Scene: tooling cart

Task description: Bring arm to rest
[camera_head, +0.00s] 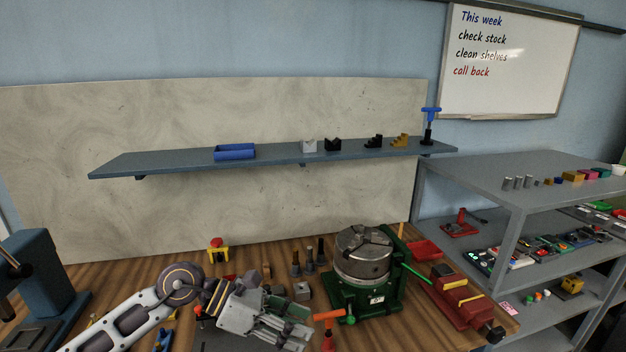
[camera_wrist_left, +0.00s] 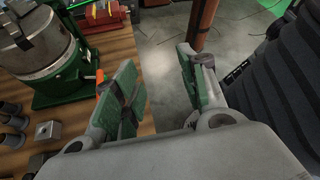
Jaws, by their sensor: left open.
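My left arm comes in from the lower left of the head view. Its gripper (camera_head: 290,322) hangs over the front of the wooden bench, left of the green rotary chuck. In the left wrist view the two green-padded fingers of this gripper (camera_wrist_left: 160,92) stand apart with nothing between them. Beyond them show the bench edge and the grey floor. My right gripper does not show in either view.
A green-based chuck (camera_head: 363,253) stands close to the gripper, with a red vise (camera_head: 462,295) to its right. An orange-handled tool (camera_head: 328,316) is beside the fingers. A shelf (camera_head: 195,160) crosses the back panel. A grey rack (camera_head: 515,215) stands at right.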

